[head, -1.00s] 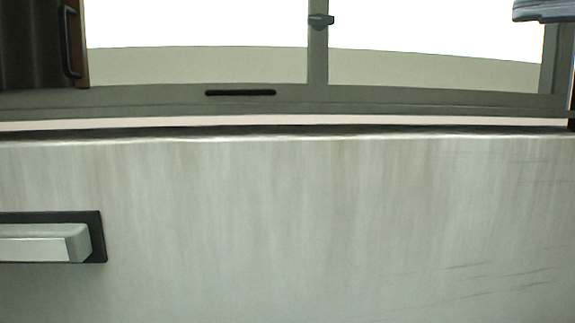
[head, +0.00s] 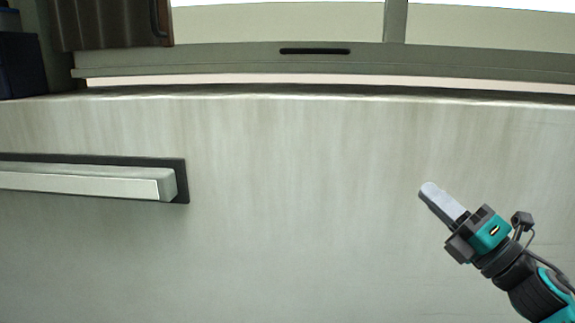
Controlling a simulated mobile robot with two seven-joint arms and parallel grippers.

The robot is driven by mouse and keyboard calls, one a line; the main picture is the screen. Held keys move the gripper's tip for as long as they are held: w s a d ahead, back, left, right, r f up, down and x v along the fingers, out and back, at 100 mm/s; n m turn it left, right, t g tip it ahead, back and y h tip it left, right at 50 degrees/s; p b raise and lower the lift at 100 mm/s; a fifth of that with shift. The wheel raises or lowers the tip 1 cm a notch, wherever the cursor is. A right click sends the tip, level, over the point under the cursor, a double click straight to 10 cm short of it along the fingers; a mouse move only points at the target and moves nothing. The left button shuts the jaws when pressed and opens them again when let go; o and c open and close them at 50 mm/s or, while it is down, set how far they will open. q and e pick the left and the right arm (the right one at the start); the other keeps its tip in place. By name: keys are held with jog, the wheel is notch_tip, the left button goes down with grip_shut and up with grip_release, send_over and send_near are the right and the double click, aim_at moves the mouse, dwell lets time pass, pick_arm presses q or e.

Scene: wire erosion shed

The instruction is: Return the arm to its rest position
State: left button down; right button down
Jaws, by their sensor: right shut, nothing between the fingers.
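My right gripper (head: 442,202) is in the head view at the lower right, its arm coming in from the right bottom corner. Its pale fingers lie together and point up and to the left. It is shut and empty. Behind it is a broad pale grey streaked surface (head: 290,180), and I see no contact between them. My left gripper is not in view.
A light grey bar in a dark frame (head: 85,182) is at the left on the pale surface. A grey window frame (head: 230,62) with a black slot runs along the top. A brown panel (head: 105,22) and a dark box (head: 20,65) are at the upper left.

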jog(key=s+a+f+m+g+h, duration=0.1)
jog(key=s+f+m+h, duration=0.15)
jog(key=f+m, duration=0.5)
jog(key=s+a+f+m+h, duration=0.1)
jog(key=s+f+m+h, duration=0.1)
jog(key=f+m+h, duration=0.5)
jog(key=s+a+f+m+g+h, duration=0.1)
jog(key=s+f+m, duration=0.2)
jog(key=f+m, duration=0.55)
jog(key=s+a+f+m+g, duration=0.2)
jog(key=s+f+m, duration=0.1)
jog(key=s+f, duration=0.4)
jog(key=s+a+f+m+g+h+p, duration=0.1)
jog(key=s+a+f+m+g, duration=0.1)
jog(key=s+f, duration=0.5)
notch_tip(320, 180, down, 2)
jog(key=shift+m+g, duration=0.5)
jog(key=shift+g, duration=0.3)
jog(key=shift+a, duration=0.1)
jog(key=c, duration=1.8)
grip_release()
